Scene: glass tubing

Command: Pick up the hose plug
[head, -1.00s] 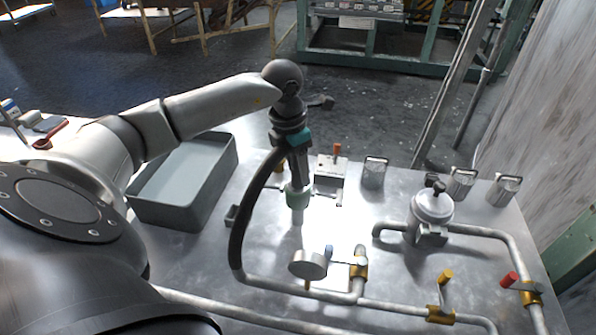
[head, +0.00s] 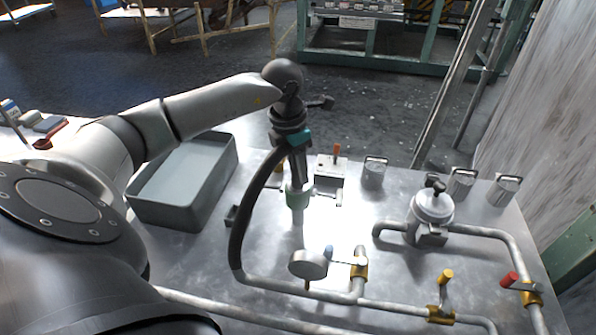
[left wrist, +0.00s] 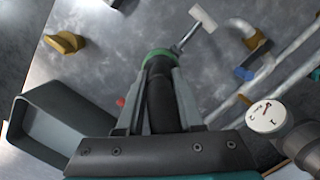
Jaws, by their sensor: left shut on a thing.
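The hose plug (head: 298,200) has a green collar and a pale metal tip that points down, above the bench. It also shows in the left wrist view as a green collar (left wrist: 157,55) on a dark body. My left gripper (head: 299,178) points down from above and is shut on the plug's dark body, which lies between its fingers in the left wrist view (left wrist: 162,85). A black hose (head: 242,225) curves from beside the gripper down to the pipework. Whether the tip touches anything is hard to tell. My right gripper is not in view.
A grey open bin (head: 135,206) stands left of the plug. A round gauge (head: 308,264), pipes with yellow fittings (head: 440,314) and a pale round valve body (head: 432,207) are in front and right. Several metal cups (head: 374,173) line the back edge.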

